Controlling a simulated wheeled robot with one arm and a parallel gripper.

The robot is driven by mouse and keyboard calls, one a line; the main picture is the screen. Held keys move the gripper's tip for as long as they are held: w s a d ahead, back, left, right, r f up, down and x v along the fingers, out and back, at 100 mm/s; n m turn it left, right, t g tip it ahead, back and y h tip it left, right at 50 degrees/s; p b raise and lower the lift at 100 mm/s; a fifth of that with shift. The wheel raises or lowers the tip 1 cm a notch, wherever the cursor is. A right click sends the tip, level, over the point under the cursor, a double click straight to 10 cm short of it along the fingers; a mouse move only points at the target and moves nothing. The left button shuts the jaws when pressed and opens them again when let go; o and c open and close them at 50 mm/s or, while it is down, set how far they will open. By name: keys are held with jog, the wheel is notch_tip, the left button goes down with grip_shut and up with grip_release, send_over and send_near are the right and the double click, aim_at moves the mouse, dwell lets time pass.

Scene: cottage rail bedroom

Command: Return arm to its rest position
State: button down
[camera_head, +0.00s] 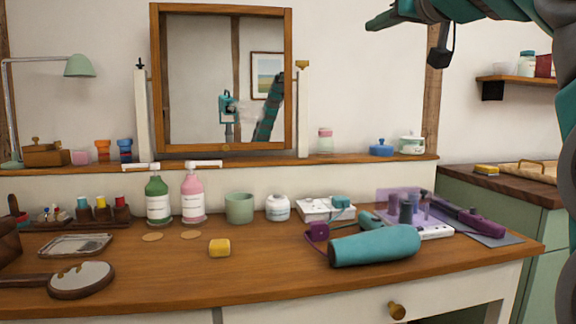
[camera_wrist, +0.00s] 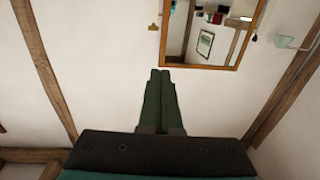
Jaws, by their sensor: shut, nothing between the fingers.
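My arm (camera_head: 495,12) reaches in from the right edge of the head view and lies high across the top, well above the dressing table (camera_head: 300,268). My gripper (camera_head: 372,24) points left there, in front of the wall and right of the mirror (camera_head: 222,148). In the wrist view the two dark fingers of my gripper (camera_wrist: 160,76) lie side by side, shut and empty. They point toward the wall and the mirror (camera_wrist: 213,66), touching nothing that I can see.
A teal hair dryer (camera_head: 375,246), a pink bottle (camera_head: 193,195), a green bottle (camera_head: 158,200) and a hand mirror (camera_head: 82,279) lie or stand on the table. A wooden post (camera_head: 432,95) and a small shelf (camera_head: 515,79) are near my arm. The air above the table is clear.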

jog(key=s+a+f+m+g+h, duration=0.1)
jog(key=s+a+f+g, duration=0.15)
jog(key=f, duration=1.05)
jog(key=s+a+f+g+h, duration=0.15)
jog(key=f+g, duration=0.25)
jog(key=f, duration=0.8)
jog(key=s+a+f+m+g, duration=0.1)
jog(key=s+a+f+g, duration=0.2)
jog(key=f, duration=1)
jog(key=s+d+f+g+h, duration=0.1)
jog(key=s+d+f+g, duration=0.2)
jog(key=s+f, duration=1)
jog(key=s+d+f+m+g+h+p, duration=0.1)
jog(key=s+f+g, duration=0.5)
jog(key=s+f, duration=0.8)
jog(key=s+d+h, duration=0.1)
jog(key=s+d, duration=0.1)
jog(key=shift+s+f, duration=0.2)
jog(key=shift+s, duration=0.15)
jog(key=c, duration=1.6)
grip_release()
jog(key=shift+g, duration=0.25)
